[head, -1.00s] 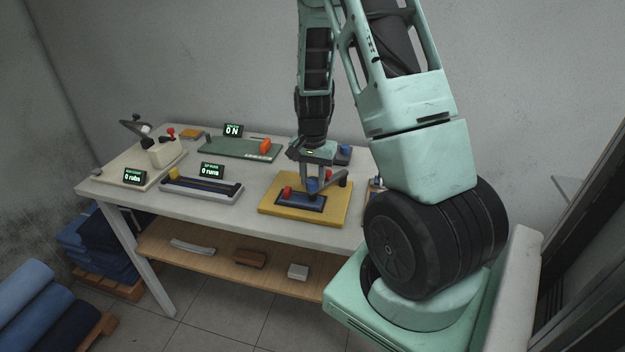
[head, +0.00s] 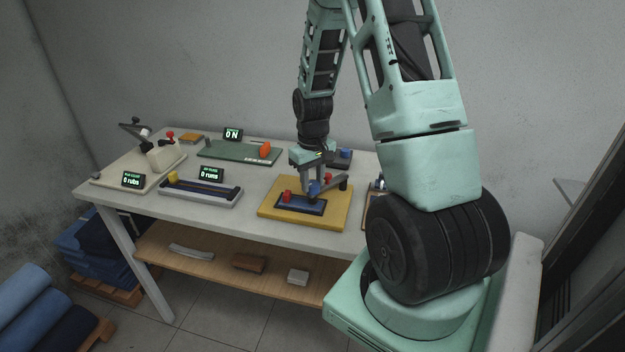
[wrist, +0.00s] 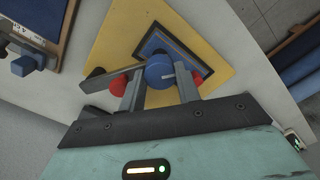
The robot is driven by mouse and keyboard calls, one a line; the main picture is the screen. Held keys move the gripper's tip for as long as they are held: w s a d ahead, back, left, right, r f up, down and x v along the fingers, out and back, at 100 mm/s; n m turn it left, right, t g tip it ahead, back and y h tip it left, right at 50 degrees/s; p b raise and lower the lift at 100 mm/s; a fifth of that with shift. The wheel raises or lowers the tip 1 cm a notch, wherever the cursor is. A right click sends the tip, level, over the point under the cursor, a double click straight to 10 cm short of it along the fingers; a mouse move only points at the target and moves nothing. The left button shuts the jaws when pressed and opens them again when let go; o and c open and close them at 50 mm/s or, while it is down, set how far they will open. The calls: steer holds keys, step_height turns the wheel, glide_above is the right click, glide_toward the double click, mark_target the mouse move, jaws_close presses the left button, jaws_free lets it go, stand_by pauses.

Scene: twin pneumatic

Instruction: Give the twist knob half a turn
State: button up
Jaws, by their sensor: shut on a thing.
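The round blue twist knob (wrist: 160,72) has a pale line on its face and sits on a dark blue panel on the yellow board (wrist: 108,45). In the wrist view my gripper (wrist: 161,86) has one finger on either side of the knob and is shut on it. In the head view my gripper (head: 316,181) is low over the yellow board (head: 335,216), with the blue knob (head: 313,188) partly hidden by the fingers. A red part (head: 287,197) stands left of the knob, and another red part (head: 328,177) shows behind the gripper.
On the white table (head: 215,215) stand a green board with an orange part (head: 265,149), a slider fixture (head: 200,190) and a beige lever fixture (head: 165,156). A dark fixture with a blue part (head: 345,154) is close behind my gripper. A wooden shelf (head: 215,262) runs below.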

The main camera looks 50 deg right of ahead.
mark_target(312, 183)
steer(key=n+p, duration=0.1)
steer(key=n, duration=0.3)
steer(key=shift+r+n, duration=0.1)
steer(key=shift+n, duration=0.2)
steer(key=shift+n+p, duration=0.7)
steer(key=shift+n, duration=0.8)
steer(key=o, duration=1)
step_height(312, 183, up, 17)
steer(key=shift+r+b, duration=0.1)
steer(key=shift+b, duration=0.6)
